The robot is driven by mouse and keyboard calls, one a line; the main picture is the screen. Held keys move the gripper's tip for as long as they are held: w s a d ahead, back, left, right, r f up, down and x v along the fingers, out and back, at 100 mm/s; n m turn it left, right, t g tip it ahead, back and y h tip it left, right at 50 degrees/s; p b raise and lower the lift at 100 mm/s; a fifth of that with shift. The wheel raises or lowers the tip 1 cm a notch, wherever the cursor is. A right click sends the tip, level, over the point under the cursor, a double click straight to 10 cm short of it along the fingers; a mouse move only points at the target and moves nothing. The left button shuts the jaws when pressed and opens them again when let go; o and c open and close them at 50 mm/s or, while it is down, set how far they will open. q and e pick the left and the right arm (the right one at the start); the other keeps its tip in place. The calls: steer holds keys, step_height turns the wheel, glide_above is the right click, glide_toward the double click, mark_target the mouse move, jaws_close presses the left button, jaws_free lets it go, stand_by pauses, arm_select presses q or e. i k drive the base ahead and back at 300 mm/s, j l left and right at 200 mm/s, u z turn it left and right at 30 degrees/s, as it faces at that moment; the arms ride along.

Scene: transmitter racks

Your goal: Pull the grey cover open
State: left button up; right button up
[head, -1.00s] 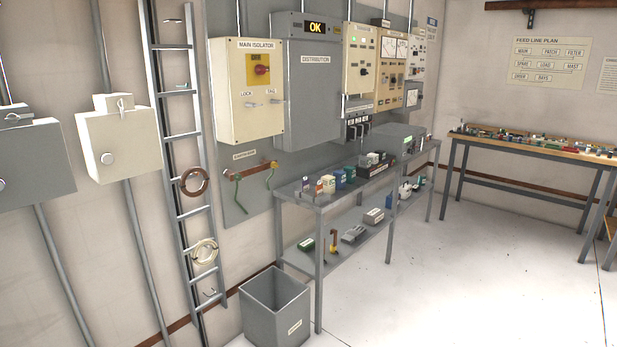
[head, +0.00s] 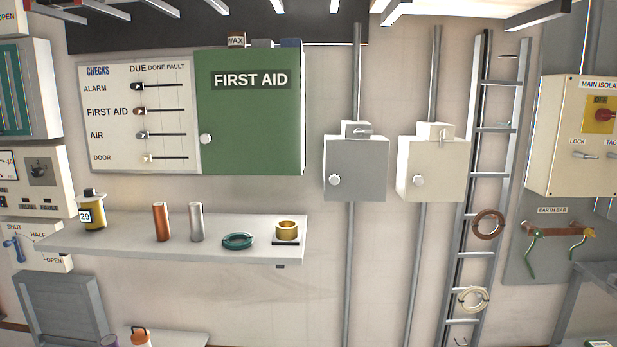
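A grey box with a flat grey cover (head: 360,172) is fixed to the wall on a vertical conduit, right of the green first aid cabinet. The cover looks shut. A round pale knob (head: 334,180) sits at its lower left. A small grey block with a metal lever or latch (head: 358,131) is on top of the box. A similar cream box (head: 435,172) hangs just to the right, with its own knob and top latch. Neither of my grippers is in the head view, and nothing touches the grey cover.
The green first aid cabinet (head: 250,125) and a white checks board (head: 120,120) are to the left. Below them a shelf (head: 265,250) carries a yellow bottle, two cylinders and rings. A ladder (head: 490,140) with hanging coils stands right. The wall below the boxes is clear except conduits.

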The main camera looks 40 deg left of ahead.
mark_target(356, 171)
steer(key=u, duration=0.95)
